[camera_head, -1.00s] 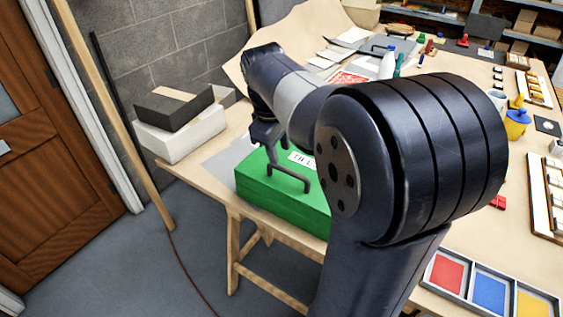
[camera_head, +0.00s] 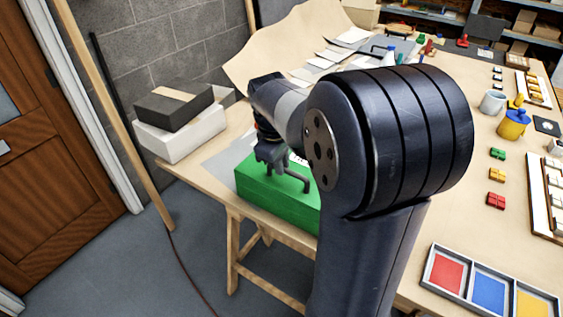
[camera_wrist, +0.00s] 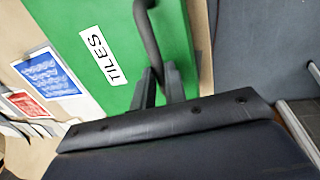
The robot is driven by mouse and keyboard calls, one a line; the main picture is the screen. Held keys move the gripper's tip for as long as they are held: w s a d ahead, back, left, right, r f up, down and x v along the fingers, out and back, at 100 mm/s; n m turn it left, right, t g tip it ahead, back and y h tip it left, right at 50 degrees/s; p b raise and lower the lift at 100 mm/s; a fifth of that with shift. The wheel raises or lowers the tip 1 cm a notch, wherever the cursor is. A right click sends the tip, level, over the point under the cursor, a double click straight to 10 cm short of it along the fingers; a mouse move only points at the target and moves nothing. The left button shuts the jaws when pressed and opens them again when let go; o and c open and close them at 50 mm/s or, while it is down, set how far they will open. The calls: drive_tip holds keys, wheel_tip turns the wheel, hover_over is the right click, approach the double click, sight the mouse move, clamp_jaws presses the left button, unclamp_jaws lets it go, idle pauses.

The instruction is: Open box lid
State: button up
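A green box (camera_head: 275,195) with a closed lid lies on the left edge of the table. A dark bar handle (camera_head: 293,176) rises from its lid. My gripper (camera_head: 268,155) is at the box's handle, partly hidden behind my arm in the head view. In the wrist view the handle (camera_wrist: 150,40) runs down between the two fingers of my gripper (camera_wrist: 158,78). The gap between the fingertips is narrow, and whether they press on the handle cannot be told. A white "TILES" label (camera_wrist: 102,55) shows on the green lid (camera_wrist: 85,20).
Dark and white boxes (camera_head: 180,135) are stacked at the table's left corner. A tray with red, blue and yellow compartments (camera_head: 430,285) lies at the front right. A yellow pot (camera_head: 512,124), a grey mug (camera_head: 492,102) and small coloured blocks (camera_head: 497,175) stand on the right.

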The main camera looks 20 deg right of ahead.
clamp_jaws()
